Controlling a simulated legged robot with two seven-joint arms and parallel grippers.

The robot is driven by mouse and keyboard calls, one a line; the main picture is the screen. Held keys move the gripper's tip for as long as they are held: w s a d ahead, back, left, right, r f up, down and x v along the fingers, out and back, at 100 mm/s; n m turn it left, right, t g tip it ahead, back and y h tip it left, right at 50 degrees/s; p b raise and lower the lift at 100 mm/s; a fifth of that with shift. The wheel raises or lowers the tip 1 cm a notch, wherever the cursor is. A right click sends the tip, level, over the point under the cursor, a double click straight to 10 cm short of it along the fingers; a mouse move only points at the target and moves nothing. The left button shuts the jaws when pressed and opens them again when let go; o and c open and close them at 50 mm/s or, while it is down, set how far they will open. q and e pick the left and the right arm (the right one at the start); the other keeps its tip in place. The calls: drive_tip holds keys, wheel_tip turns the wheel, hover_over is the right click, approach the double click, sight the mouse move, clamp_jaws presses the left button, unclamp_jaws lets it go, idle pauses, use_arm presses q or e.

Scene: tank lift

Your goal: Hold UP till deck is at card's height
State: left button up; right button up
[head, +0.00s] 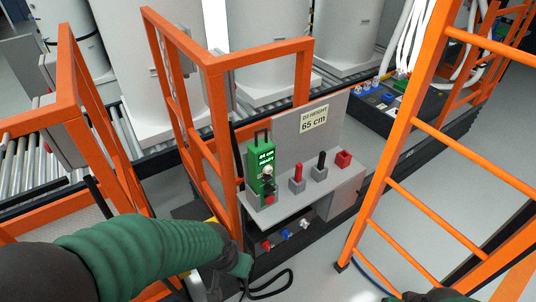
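The card (314,119) on the grey back panel reads "DECK HEIGHT 65 cm". A green control box (253,166) stands at the left of the grey console (300,204). Its small display seems to read "44 cm READY". Below the display are a pale round knob, dark parts and a red part; their labels are too small to read. My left gripper (236,266) is low in front of the console, below and apart from the control box; its fingers are unclear. My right gripper (432,296) barely shows at the bottom edge. Which part is the deck is unclear.
A red-handled lever (298,177), a black-handled lever (320,165) and a red block (344,158) are on the console. Orange railings (216,130) stand left of the box, an orange ladder frame (410,130) at right. White tanks (150,70) stand behind on rollers. A black cable loops near my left gripper.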

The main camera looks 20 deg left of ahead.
clamp_jaws()
idle(1.8)
